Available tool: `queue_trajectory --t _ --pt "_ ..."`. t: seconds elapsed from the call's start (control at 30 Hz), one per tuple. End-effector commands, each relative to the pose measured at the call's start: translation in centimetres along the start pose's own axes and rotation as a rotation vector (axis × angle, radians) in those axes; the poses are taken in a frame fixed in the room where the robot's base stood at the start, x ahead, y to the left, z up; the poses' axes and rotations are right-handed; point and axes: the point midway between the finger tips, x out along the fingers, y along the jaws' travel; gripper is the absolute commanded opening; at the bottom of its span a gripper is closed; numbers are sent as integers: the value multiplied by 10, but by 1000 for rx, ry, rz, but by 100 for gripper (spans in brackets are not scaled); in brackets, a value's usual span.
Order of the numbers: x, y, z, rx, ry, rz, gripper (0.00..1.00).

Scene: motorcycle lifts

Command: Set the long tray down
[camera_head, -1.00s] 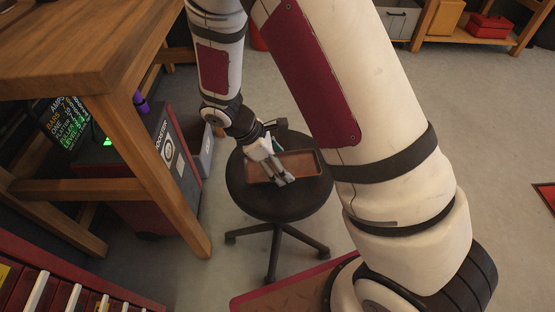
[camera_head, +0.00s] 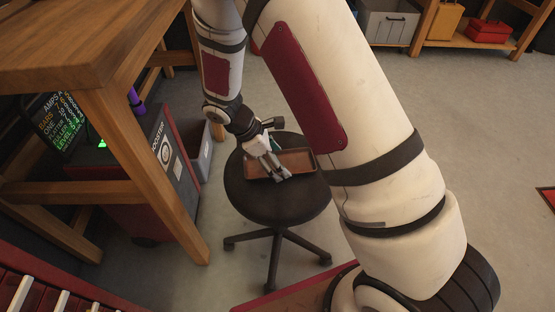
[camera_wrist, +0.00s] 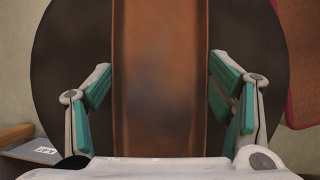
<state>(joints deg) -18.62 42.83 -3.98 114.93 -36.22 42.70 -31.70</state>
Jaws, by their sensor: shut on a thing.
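The long tray (camera_head: 299,158) is a shallow, brown, rust-toned rectangle with a raised rim. In the head view it is over the round black stool seat (camera_head: 285,208), within its outline, level or nearly so. I cannot tell whether it touches the seat. My gripper (camera_head: 277,162) reaches down to it from the upper left and is shut on it across its width. In the wrist view the tray (camera_wrist: 160,75) runs lengthwise between the teal finger pads of my gripper (camera_wrist: 160,75), with the dark seat (camera_wrist: 70,50) behind it on both sides.
A wooden workbench (camera_head: 90,50) stands at the left, with a dark red cabinet (camera_head: 160,165) and a grey bin (camera_head: 202,150) under it. A shelf with a red toolbox (camera_head: 488,31) is at the back right. Floor right of the stool is open.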

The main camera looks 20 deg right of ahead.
Motion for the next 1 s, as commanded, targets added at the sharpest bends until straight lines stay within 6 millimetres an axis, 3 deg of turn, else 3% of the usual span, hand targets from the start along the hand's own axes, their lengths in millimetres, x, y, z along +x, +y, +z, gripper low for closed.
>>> queue_trajectory --t 0.07,0.1,0.17,0.63,1.0 --pt "3 0 -1 0 -1 0 39" --pt "2 0 -1 0 0 0 83" --pt "2 0 -1 0 0 0 94" --pt "-7 0 1 0 1 1 94" --pt "-78 0 2 0 2 2 94"
